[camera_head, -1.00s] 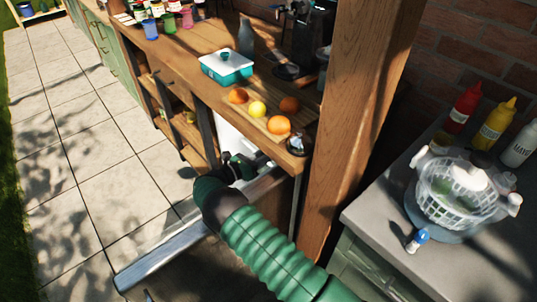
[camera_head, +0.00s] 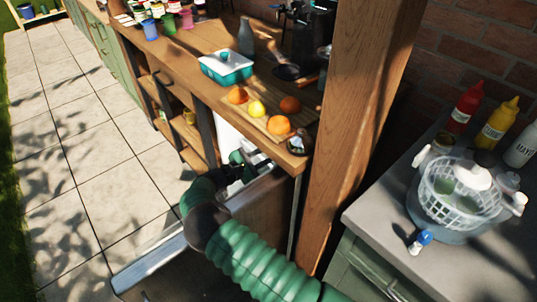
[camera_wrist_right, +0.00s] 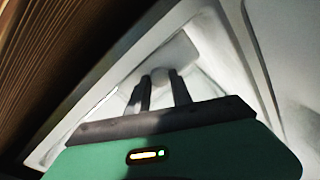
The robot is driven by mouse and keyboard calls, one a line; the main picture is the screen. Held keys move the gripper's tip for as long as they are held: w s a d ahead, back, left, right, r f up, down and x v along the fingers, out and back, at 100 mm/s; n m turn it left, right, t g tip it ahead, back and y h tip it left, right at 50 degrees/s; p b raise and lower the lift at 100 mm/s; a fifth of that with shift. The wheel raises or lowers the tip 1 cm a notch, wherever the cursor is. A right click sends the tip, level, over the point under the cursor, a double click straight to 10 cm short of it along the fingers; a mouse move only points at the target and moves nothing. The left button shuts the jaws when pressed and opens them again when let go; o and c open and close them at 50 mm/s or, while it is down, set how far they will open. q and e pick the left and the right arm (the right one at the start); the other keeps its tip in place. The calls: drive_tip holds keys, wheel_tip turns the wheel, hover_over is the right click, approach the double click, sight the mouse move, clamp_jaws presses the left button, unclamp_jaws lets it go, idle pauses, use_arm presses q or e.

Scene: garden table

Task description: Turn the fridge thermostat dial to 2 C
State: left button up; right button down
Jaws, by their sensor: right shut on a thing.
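The fridge stands under the wooden counter, and its white body (camera_head: 228,136) shows partly in the head view. Its metal-edged door (camera_head: 150,263) stands open. My right gripper (camera_head: 238,165) reaches into the fridge opening; its fingertips are hard to make out there. In the right wrist view my right gripper (camera_wrist_right: 161,82) has its two dark fingers at a small pale knob, seemingly the thermostat dial (camera_wrist_right: 162,74), on the white inner wall. The fingers are shut on it. The dial's marks and setting cannot be read. My left gripper is not in view.
The wooden counter (camera_head: 190,70) above the fridge holds fruit (camera_head: 279,125) and a teal-and-white box (camera_head: 226,68). A wooden post (camera_head: 360,130) stands right of the fridge. A grey counter (camera_head: 375,215) with a basket and bottles is at right. The paving at left is clear.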

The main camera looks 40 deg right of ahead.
drive_tip(key=shift+a+f+m, duration=0.2)
drive_tip(key=shift+m, duration=0.2)
drive_tip(key=c, duration=1.5)
unclamp_jaws()
drive_tip(key=o, duration=0.4)
drive_tip(key=shift+a+r, duration=0.1)
drive_tip(key=shift+r, duration=0.1)
drive_tip(key=shift+c, duration=0.2)
